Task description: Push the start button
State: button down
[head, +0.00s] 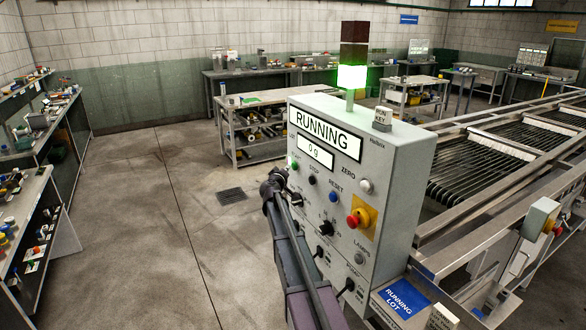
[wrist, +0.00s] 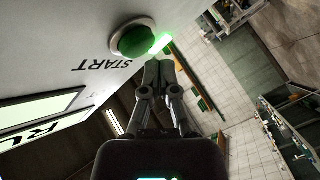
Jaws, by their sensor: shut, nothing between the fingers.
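The green start button (wrist: 132,40) sits in a round collar on the grey panel face, with the word START upside down beside it in the wrist view. In the head view the start button (head: 294,165) is at the panel's upper left, just above my gripper (head: 275,182). My gripper is shut and empty. In the wrist view its fingertips (wrist: 158,68) lie just below and right of the button, close to the panel; I see no clear contact. The control panel (head: 385,150) shows RUNNING and 0 g, and its stack light (head: 351,77) glows green.
The black stop button (head: 312,180), blue reset button (head: 333,197) and red emergency stop (head: 355,219) on yellow are on the same face. A roller conveyor (head: 480,170) stands behind right. A workbench (head: 255,130) stands behind. The floor to the left is clear.

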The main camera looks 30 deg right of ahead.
jog(key=shift+a, duration=0.1)
jog(key=shift+s+a, duration=0.1)
jog(key=shift+a, duration=2.3)
jog(key=s+a+f+g+y, duration=0.4)
jog(key=s+a, duration=0.4)
jog(key=s, duration=0.5)
jog(key=s+a+f+m+g+y, duration=0.1)
jog(key=s+a+f+g+y, duration=0.2)
jog(key=s+a+f, duration=0.4)
jog(key=s+a+f+g+y, duration=0.4)
jog(key=s+a, duration=0.6)
jog(key=s, duration=1.1)
notch_tip(320, 180, down, 2)
jog(key=shift+a+f+g+y, duration=0.1)
jog(key=shift+a+g+y, duration=0.15)
jog(key=shift+g, duration=0.65)
jog(key=shift+d, duration=0.1)
